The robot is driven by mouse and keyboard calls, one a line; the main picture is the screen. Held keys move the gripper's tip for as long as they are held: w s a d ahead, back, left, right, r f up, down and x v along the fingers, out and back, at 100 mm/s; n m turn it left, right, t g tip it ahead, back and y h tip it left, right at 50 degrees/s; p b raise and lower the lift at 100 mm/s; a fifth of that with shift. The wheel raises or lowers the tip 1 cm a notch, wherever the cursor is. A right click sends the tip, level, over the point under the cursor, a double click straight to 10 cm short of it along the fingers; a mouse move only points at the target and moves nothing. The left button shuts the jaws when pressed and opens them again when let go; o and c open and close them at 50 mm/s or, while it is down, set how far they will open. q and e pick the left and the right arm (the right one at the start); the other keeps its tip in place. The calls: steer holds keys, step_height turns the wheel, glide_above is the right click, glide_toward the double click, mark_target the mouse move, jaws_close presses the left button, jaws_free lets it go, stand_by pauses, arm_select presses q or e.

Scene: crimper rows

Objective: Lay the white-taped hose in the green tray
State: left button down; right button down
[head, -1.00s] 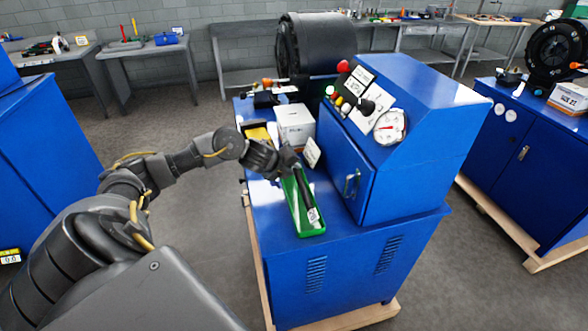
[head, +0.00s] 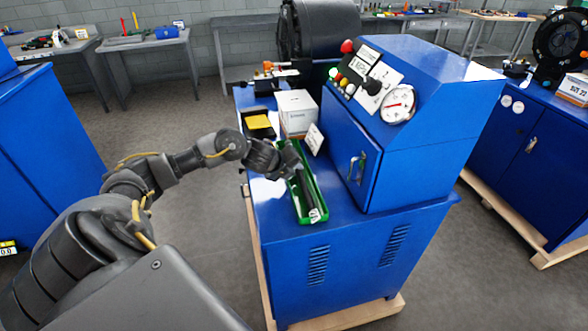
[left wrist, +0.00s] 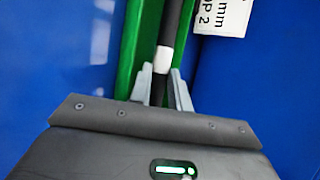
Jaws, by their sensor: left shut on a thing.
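The black hose (head: 307,195) with white tape runs lengthwise within the outline of the long green tray (head: 322,204) on the blue bench. Its near end with a white patch shows at the tray's near end. My left gripper (head: 291,170) is at the tray's far part, shut on the hose. In the left wrist view the fingers (left wrist: 160,88) sit on either side of the hose, just below its white tape band (left wrist: 163,59). The tray's green wall (left wrist: 131,45) shows beside it. I cannot tell whether the hose touches the tray floor. My right gripper is not in view.
A white card (head: 314,138) stands right beside the tray, near a white box (head: 296,113) and a yellow-topped bin (head: 258,124). The blue machine housing (head: 345,150) with its door handle rises close on the right. Bare blue bench top lies left of the tray.

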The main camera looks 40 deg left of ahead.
arm_select(q)
steer(key=shift+f+b, duration=0.4)
steer(key=c, duration=1.2)
jaws_free()
steer(key=shift+c, duration=0.2)
steer(key=shift+s+d+f, duration=0.1)
steer(key=shift+s+f, duration=0.15)
steer(key=shift+f, duration=0.1)
steer(key=shift+r, duration=0.1)
steer(key=shift+r+p, duration=1.3)
steer(key=shift+w+r+p, duration=0.2)
steer(key=shift+r+p, duration=1.4)
steer(key=shift+r, duration=0.35)
steer(key=shift+w, duration=0.1)
